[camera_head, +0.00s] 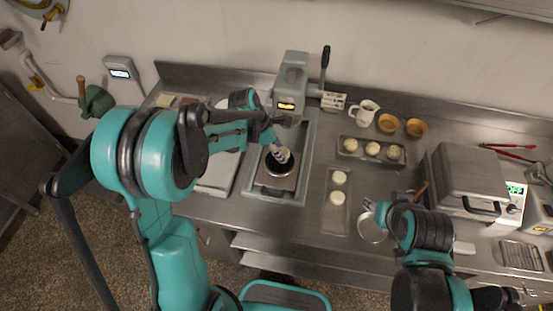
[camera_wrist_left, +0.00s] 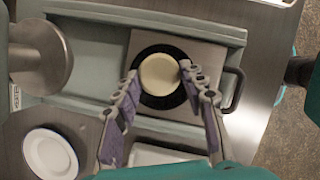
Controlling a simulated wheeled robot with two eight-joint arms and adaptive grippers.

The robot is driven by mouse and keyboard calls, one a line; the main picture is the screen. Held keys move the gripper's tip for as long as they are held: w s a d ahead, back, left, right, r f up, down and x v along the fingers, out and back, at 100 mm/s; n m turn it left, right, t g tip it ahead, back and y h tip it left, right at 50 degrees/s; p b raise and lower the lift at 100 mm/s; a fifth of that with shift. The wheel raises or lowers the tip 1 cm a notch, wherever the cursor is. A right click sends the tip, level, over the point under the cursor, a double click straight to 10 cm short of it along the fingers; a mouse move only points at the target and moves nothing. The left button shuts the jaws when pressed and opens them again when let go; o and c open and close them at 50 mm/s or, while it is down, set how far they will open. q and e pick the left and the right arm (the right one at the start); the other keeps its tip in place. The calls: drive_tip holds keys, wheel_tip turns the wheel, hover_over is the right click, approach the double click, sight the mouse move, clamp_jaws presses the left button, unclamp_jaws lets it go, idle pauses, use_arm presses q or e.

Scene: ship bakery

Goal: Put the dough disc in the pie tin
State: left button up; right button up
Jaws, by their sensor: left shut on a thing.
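The dough disc (camera_wrist_left: 160,74) is pale and round, and in the left wrist view it sits between my left gripper's fingertips (camera_wrist_left: 159,71). My left gripper (camera_head: 280,154) is shut on it, over the press bed. The dark round pie tin (camera_head: 279,166) lies under the disc on a square metal plate; its black rim (camera_wrist_left: 160,101) shows around the disc in the left wrist view. I cannot tell whether the disc touches the tin's bottom. My right gripper (camera_head: 382,210) is beside a round metal pan (camera_head: 371,229); its fingers are too small to read.
The press (camera_head: 291,80) with its lever stands behind the tin. To the right, a tray (camera_head: 336,219) holds two dough pieces and another tray (camera_head: 345,158) holds several. A white jug (camera_head: 364,112), two tan cups (camera_head: 388,123) and a lidded metal appliance (camera_head: 470,175) stand farther right.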

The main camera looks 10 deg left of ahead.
use_arm(q)
drive_tip(key=shift+a+f, duration=0.4)
drive_tip(key=shift+a, duration=0.05)
drive_tip(key=shift+f+b, duration=0.55)
drive_tip(key=shift+f, duration=1.35)
drive_tip(key=shift+f, duration=0.2)
drive_tip(key=o, duration=0.9)
drive_tip(key=shift+c, duration=0.2)
drive_tip(key=shift+r, duration=0.1)
